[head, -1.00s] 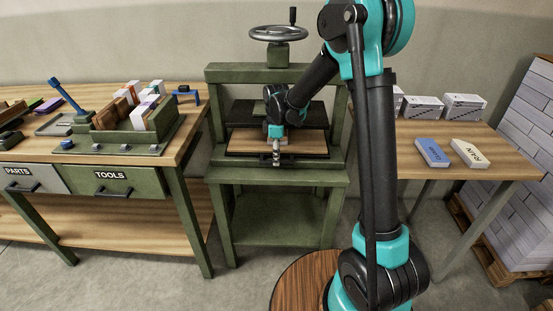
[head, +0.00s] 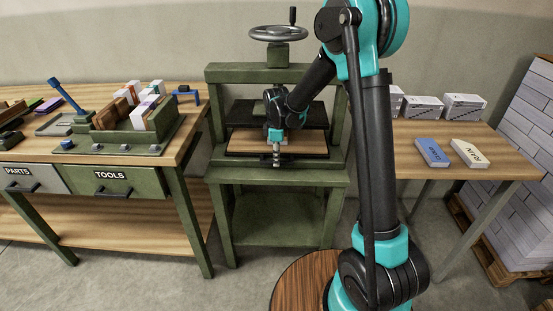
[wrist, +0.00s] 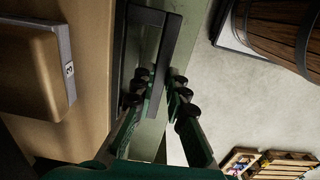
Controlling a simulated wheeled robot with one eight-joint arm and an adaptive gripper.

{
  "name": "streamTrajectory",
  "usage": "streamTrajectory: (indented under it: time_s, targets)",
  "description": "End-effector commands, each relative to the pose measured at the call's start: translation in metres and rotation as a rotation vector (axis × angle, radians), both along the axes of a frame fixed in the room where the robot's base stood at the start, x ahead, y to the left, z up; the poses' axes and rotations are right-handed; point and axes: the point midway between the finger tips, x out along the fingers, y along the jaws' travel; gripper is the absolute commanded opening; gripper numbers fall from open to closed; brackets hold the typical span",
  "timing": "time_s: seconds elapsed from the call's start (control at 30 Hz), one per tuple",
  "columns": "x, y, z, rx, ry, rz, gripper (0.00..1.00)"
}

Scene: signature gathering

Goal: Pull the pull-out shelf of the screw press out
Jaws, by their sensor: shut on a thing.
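The green screw press (head: 278,75) stands in the middle of the head view, with a handwheel on top. Its pull-out shelf (head: 312,146) has a wooden top and a dark front edge, and lies inside the frame above the green lower ledge. My gripper (head: 276,161) is at the middle of the shelf's front edge. In the wrist view my gripper (wrist: 161,92) is shut on the shelf's black handle (wrist: 168,50), which runs between the fingers. A brown block with a numbered label (wrist: 35,70) sits on the wooden shelf. In the head view my arm hides part of the press.
A workbench (head: 190,125) with a green organiser (head: 130,138) and drawers stands left. A side table (head: 510,165) with blue and white blocks stands right. A barrel (wrist: 280,30) and pallet (wrist: 280,163) show in the wrist view.

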Motion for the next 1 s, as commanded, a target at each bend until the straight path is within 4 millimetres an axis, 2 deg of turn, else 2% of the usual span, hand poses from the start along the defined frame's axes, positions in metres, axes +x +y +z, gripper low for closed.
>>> streamTrajectory:
  time_s: [0.27,0.47,1.0]
  targets:
    - [-0.005,0.0,0.0,0.0,0.0,0.0,0.0]
    - [-0.032,0.0,0.0,0.0,0.0,0.002,0.0]
    - [-0.168,0.0,0.0,0.0,0.0,0.004,0.0]
